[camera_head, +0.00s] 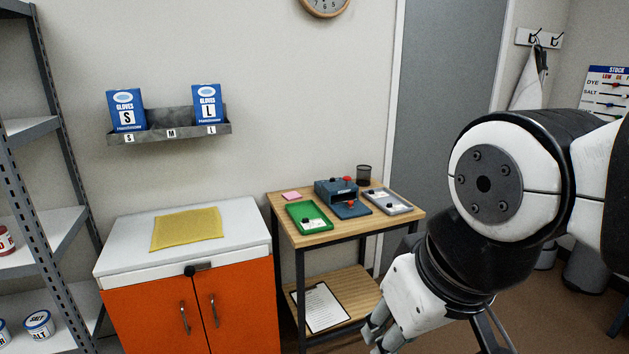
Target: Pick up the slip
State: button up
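Small white paper slips lie in two trays on the wooden side table (268,206). One slip (316,227) is at the front of the green tray (296,211), with a small black knob beside it. Another slip (398,208) is in the grey tray (374,193) at the right. I cannot tell which one the task means; their print is too small to read. My gripper (372,338) hangs low in front of the table's right side, below the tabletop and apart from the trays. Its fingertips are near the bottom picture edge, and their opening is unclear.
A blue device (325,190) with a red knob stands between the trays. A pink pad (291,195) and a dark cup (363,175) are behind. A clipboard (322,307) lies on the lower shelf. An orange cabinet (168,315) with a yellow cloth (187,229) stands left.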

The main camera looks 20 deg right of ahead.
aim_at(379, 194)
jog(key=i+l+z, duration=0.2)
jog(key=i+l, duration=0.55)
jog(key=i+l+z, duration=0.25)
jog(key=i+l, duration=0.55)
jog(key=i+l+u, duration=0.25)
jog(key=i+l, duration=0.15)
jog(key=i+l+u, duration=0.25)
jog(key=i+l, duration=0.3)
jog(key=i, duration=0.05)
